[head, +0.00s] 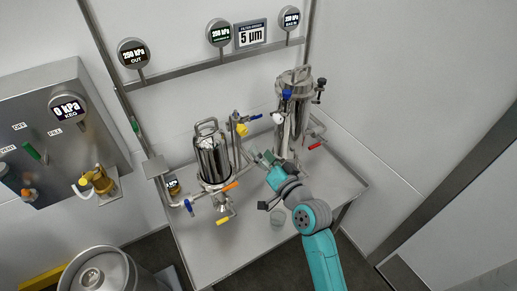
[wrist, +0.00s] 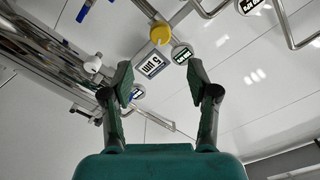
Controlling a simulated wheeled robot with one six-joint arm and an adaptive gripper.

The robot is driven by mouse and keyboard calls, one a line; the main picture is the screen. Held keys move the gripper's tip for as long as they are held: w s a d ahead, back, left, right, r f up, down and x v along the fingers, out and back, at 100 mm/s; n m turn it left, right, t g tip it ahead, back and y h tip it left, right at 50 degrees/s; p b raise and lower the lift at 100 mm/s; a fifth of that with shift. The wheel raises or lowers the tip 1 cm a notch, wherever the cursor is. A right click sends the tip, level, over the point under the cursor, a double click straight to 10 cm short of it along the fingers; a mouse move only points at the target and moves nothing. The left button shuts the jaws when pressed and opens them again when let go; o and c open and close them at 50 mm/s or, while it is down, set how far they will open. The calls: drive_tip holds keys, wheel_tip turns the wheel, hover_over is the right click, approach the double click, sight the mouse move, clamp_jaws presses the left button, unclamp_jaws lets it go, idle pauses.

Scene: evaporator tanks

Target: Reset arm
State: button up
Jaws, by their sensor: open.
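My teal arm reaches in from the lower right of the head view. My gripper (head: 264,160) is over the steel table, between the two steel vessels. In the wrist view my gripper (wrist: 163,88) has its two dark fingers well apart, with nothing between them. A yellow knob (wrist: 160,33) and the 5 µm sign (wrist: 152,66) show beyond the fingertips. I cannot tell from the views whether the gripper touches any pipe nearby.
A shorter vessel (head: 212,160) stands left of my gripper and a taller filter housing (head: 293,120) behind it. Pipes and coloured valve handles surround both. The steel table (head: 235,262) is bare toward the front. A control panel (head: 50,130) and a keg (head: 98,272) are at left.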

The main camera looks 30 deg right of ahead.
drive_tip(key=shift+f, duration=0.1)
drive_tip(key=s+a+f+n+g, duration=0.1)
drive_tip(key=s+a+f, duration=0.15)
drive_tip(key=s, duration=0.45)
drive_tip(key=s+a+f+n+h, duration=0.1)
drive_tip(key=s+f, duration=0.3)
drive_tip(key=s, duration=0.3)
drive_tip(key=s+a+f+n+g, duration=0.1)
drive_tip(key=s+a+f, duration=0.1)
drive_tip(key=s+f, duration=0.35)
drive_tip(key=s+a+r+n, duration=0.2)
drive_tip(key=s, duration=0.9)
drive_tip(key=s+a+r+n+g+y, duration=0.1)
drive_tip(key=s+a+r+n, duration=0.1)
drive_tip(key=s, duration=0.9)
drive_tip(key=shift+r+n, duration=0.8)
drive_tip(key=shift+r, duration=0.05)
